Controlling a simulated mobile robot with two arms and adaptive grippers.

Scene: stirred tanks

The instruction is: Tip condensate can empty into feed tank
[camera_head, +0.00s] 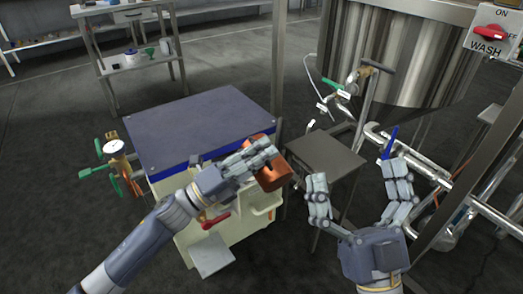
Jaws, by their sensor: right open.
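My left gripper (262,160) reaches in over the front right of the blue-topped cabinet. Its fingers are closed around a copper-coloured can (274,175), which is tilted and held in the air beside the cabinet's right edge. The fingers hide part of the can, and its inside cannot be seen. My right gripper (359,190) is open and empty, with its fingers spread wide, right of the can. A large steel tank (400,60) stands at the back right; which vessel is the feed tank is not labelled.
The cabinet (205,120) has a clear blue top and green-handled valves (115,160) at its left. A small bare metal stand (325,155) is beside it. A WASH switch (490,36) hangs top right.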

